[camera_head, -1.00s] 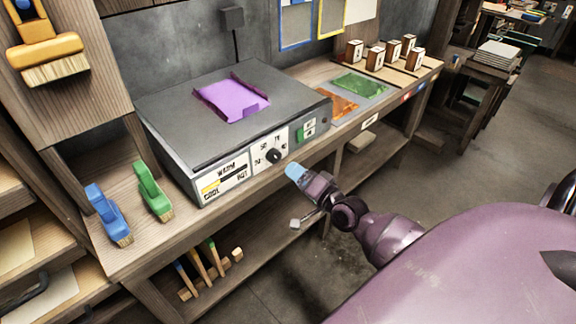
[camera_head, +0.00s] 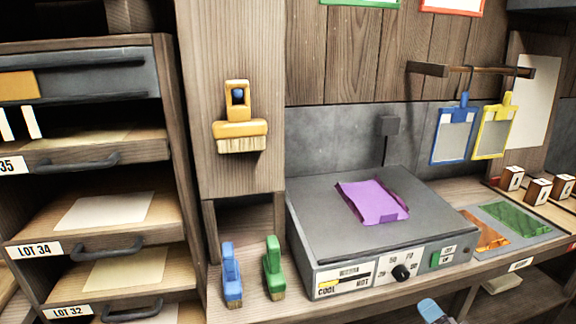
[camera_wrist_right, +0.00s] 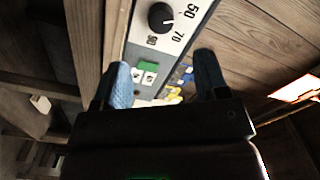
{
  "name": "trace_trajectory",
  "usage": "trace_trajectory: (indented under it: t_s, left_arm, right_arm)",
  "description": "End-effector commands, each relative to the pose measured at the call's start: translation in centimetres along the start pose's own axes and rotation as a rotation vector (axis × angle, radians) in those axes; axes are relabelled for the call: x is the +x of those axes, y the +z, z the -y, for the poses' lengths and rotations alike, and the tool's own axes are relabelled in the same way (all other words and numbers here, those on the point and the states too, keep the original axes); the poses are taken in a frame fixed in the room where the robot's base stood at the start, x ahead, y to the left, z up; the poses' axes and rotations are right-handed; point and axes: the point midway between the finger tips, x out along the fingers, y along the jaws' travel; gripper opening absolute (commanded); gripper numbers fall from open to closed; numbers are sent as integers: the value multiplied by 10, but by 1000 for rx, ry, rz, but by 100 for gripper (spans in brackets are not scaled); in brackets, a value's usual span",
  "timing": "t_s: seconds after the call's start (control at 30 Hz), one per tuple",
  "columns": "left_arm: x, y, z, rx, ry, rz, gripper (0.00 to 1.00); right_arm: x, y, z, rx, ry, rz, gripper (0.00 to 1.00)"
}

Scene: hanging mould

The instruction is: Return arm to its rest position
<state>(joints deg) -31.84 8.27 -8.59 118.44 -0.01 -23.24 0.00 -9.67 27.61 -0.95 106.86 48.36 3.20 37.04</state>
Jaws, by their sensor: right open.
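My right gripper (camera_head: 434,312) shows only in part at the bottom edge of the head view, in front of the hot plate box (camera_head: 330,262) and below its dial (camera_head: 401,273). In the right wrist view its two fingers (camera_wrist_right: 164,85) stand apart with nothing between them. Beyond them that view shows the dial (camera_wrist_right: 161,17) and a green switch (camera_wrist_right: 148,66) on the panel. The fingers look clear of the panel. A purple sheet (camera_head: 373,201) lies on top of the box. My left gripper is not in view.
Blue (camera_head: 231,273) and green (camera_head: 273,267) brushes stand left of the box, and a yellow brush (camera_head: 239,128) hangs above. Blue (camera_head: 453,135) and yellow (camera_head: 493,132) framed moulds hang from a rail (camera_head: 470,70). Shelves with drawers (camera_head: 110,215) fill the left.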

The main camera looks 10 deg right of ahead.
Motion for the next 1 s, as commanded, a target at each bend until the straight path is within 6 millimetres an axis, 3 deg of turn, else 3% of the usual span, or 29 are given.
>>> trace_trajectory:
  t_s: [0.17,0.33,0.47,0.6,0.8,1.0]
  left_arm:
    - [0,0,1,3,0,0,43]
    - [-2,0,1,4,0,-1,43]
    - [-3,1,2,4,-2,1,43]
    - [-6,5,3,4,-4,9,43]
    - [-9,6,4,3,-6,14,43]
    - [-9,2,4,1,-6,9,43]
  right_arm:
    - [0,11,-2,-251,31,70,67]
    - [-16,51,-5,-661,82,200,67]
    - [-51,89,-16,-922,150,314,67]
    - [-101,128,-25,-1114,239,433,67]
    - [-155,160,-28,-1106,323,504,67]
    - [-178,170,-34,-1068,359,531,67]
